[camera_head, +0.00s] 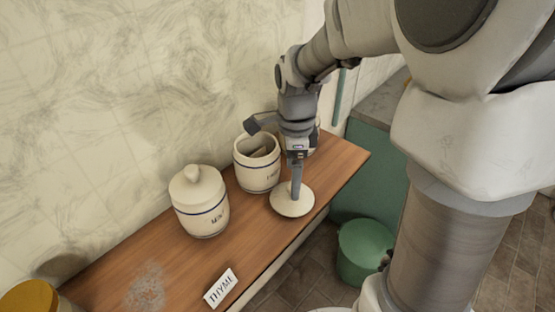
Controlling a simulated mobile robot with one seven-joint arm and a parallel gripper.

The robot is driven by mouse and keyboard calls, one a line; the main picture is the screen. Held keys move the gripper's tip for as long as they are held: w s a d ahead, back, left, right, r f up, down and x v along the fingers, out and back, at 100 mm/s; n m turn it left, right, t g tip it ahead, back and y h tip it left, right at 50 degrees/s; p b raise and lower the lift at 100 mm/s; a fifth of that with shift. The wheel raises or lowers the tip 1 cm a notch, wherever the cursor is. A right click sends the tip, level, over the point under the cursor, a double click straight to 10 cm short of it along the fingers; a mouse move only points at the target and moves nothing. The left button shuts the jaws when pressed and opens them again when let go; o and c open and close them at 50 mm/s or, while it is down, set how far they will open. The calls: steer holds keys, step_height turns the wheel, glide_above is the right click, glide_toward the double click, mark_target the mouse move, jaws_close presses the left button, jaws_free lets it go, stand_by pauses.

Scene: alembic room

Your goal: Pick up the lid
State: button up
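A round cream lid (284,206) is at the front edge of the wooden shelf (255,226), right of the middle of the view. My gripper (296,186) points straight down over the lid's centre, and its fingers hide the knob. The fingers look like one narrow shape from this side, so I cannot tell whether they are shut on the knob. I also cannot tell whether the lid rests on the wood or is just above it. An open cream jar (257,178) with a blue band stands behind and left of the lid, with no lid on it.
A lidded cream jar (203,215) stands to the left. A THYME card (220,288) is at the shelf's front edge. A grey powdery patch (146,287) is on the wood. A yellow-topped thing (30,298) is at bottom left. A green bucket (362,252) is below right.

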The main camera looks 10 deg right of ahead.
mark_target(280, 201)
step_height(280, 201, down, 5)
steer(key=shift+s+r, duration=0.1)
steer(key=shift+r, duration=0.1)
steer(key=shift+c, duration=0.2)
steer(key=shift+s, duration=0.1)
steer(key=c, duration=1.3)
steer(key=shift+o, duration=0.2)
